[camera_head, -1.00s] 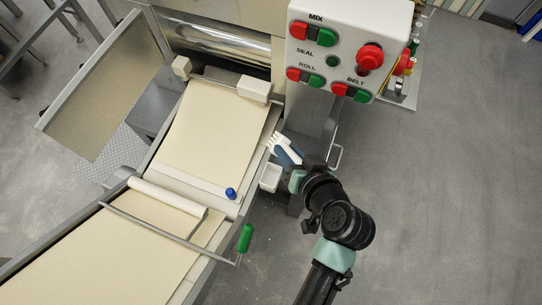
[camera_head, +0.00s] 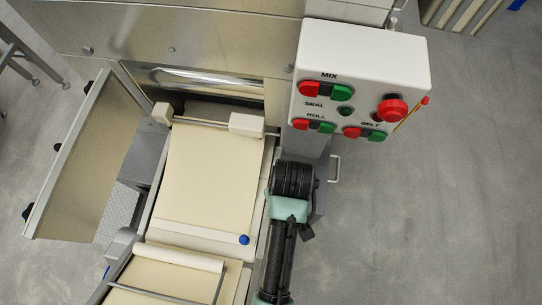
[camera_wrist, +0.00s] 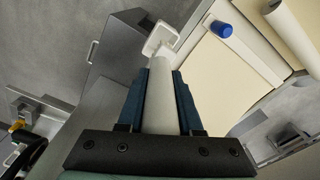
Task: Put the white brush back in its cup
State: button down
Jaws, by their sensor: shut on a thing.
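My gripper (camera_wrist: 160,76) has dark blue fingers, shut on the pale handle of the white brush (camera_wrist: 159,100) in the wrist view. The brush points away from the palm, and its far end lies in line with the small white square cup (camera_wrist: 161,40). I cannot tell whether the far end is inside the cup or only in front of it. In the head view my arm covers the gripper, the brush and the cup.
A dough sheet (camera_head: 210,175) lies on the belt beside my arm, with a blue knob (camera_head: 244,239) at its near edge. A white control box (camera_head: 360,75) with red and green buttons stands behind, to the right.

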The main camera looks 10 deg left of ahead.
notch_tip(320, 180, down, 5)
jog(key=shift+s+d+f, duration=0.1)
jog(key=shift+d, duration=0.05)
jog(key=shift+f+b, duration=0.4)
jog(key=shift+f, duration=1.8)
jog(key=c, duration=0.6)
grip_release()
jog(key=shift+f, duration=0.1)
jog(key=r+p, duration=0.1)
jog(key=r, duration=1.1)
jog(key=shift+s+r, duration=0.1)
jog(key=shift+s, duration=0.1)
